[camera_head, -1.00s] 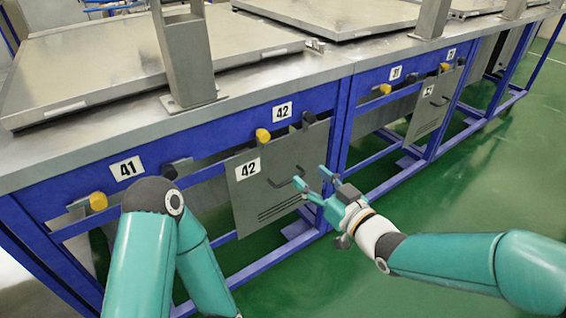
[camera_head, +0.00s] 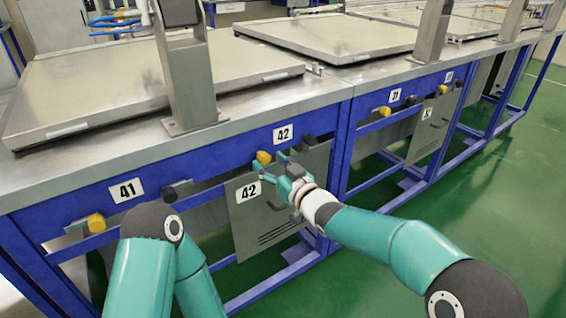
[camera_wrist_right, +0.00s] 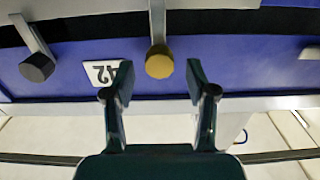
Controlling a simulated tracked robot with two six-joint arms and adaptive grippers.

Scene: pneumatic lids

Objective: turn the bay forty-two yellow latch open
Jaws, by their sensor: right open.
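The bay forty-two yellow latch (camera_head: 263,157) is on the blue frame, left of and below the upper 42 label (camera_head: 283,133). My right gripper (camera_head: 268,165) is open, with its fingertips close to the latch. In the right wrist view, the yellow latch (camera_wrist_right: 159,62) shows ahead of and between the two open fingers (camera_wrist_right: 160,88), with nothing gripped. I cannot tell whether a finger touches it. The hanging grey panel with the lower 42 label (camera_head: 247,192) is partly hidden by my right gripper. My left arm shows at the lower left, but its gripper is out of view.
A dark knob (camera_head: 308,140) is right of the latch; it also shows in the right wrist view (camera_wrist_right: 37,67). Bay 41's yellow latch (camera_head: 96,222) is at the left. The steel bench edge (camera_head: 240,108) runs above. Green floor (camera_head: 500,220) is clear at the right.

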